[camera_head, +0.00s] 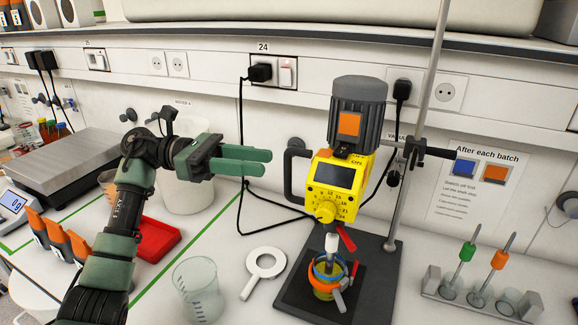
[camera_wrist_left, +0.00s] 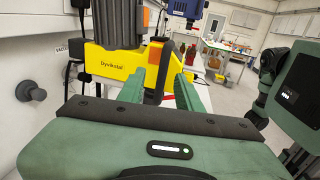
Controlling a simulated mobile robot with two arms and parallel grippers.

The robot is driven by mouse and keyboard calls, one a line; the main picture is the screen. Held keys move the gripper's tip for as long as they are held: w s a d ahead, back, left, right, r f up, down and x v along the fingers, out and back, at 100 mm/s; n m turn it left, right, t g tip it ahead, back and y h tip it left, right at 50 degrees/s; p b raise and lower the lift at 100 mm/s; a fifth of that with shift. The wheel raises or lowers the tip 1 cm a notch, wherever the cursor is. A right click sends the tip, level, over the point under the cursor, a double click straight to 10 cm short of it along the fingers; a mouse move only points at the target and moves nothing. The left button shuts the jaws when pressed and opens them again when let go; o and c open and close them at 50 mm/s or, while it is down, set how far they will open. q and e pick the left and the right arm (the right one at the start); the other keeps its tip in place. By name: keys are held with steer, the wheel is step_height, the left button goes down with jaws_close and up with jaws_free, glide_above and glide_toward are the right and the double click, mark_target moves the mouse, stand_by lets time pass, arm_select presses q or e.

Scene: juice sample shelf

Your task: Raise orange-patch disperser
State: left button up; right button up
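The disperser (camera_head: 340,178) has a yellow body with a dial and small screen, and a grey motor on top with an orange patch (camera_head: 349,124). It is mounted on an upright rod (camera_head: 416,130). Its shaft goes down to a small clamped beaker (camera_head: 324,292) on the dark base plate (camera_head: 300,299). A black handle (camera_head: 290,176) sticks out on its left side. My left gripper (camera_head: 258,162) is open and empty, a little left of the handle and apart from it. In the left wrist view, the yellow body (camera_wrist_left: 112,64) shows beyond the spread fingers. My right gripper is not in view.
A clear beaker (camera_head: 197,290) and a white ring-shaped tool (camera_head: 264,267) stand and lie left of the base plate. A red tray (camera_head: 155,240) is below my left arm. A rack (camera_head: 478,297) with green and orange tools stands right. Black cables hang behind the gripper.

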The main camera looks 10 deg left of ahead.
mark_target(288, 196)
arm_select(q)
steer(key=d+p, duration=0.1)
steer(key=d, duration=0.2)
steer(key=d+p, duration=0.1)
steer(key=d, duration=0.2)
steer(key=shift+s+d+r, duration=0.15)
steer(key=shift+s+d, duration=0.05)
steer(key=shift+d, duration=0.1)
steer(key=shift+s, duration=0.1)
jaws_close()
stand_by(1.0)
